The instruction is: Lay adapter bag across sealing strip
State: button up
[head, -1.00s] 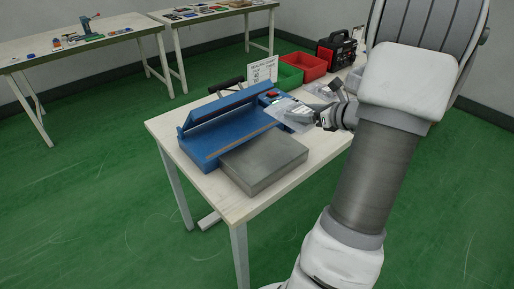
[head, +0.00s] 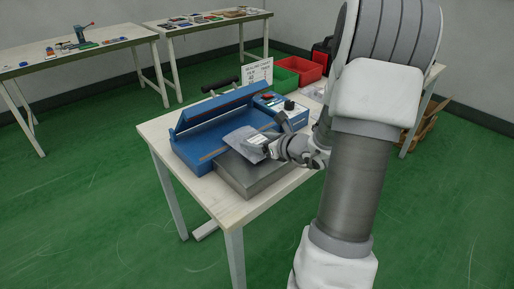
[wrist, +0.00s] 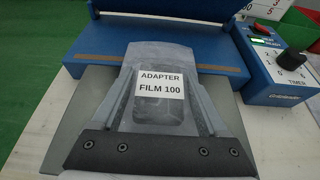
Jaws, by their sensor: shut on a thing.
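My gripper (head: 272,146) is shut on the adapter bag (head: 243,139), a clear grey pouch with a white label. The brown sealing strip (head: 212,154) runs along the sealer's front; in the wrist view the bag's far end covers the middle of the strip (wrist: 210,68). Whether the bag touches it I cannot tell. The sealer's lid is raised.
A timer box (wrist: 285,70) with a black knob stands at the sealer's right. A printed sign (head: 259,72), a green bin (head: 286,80) and a red bin (head: 304,69) stand behind. The table's front left corner (head: 222,208) is bare.

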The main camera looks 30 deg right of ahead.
jog(key=shift+f, duration=0.65)
jog(key=shift+f, duration=0.15)
jog(key=o, duration=1.3)
jog(key=p+v, duration=0.2)
jog(key=v, duration=1)
jog(key=shift+p, duration=0.35)
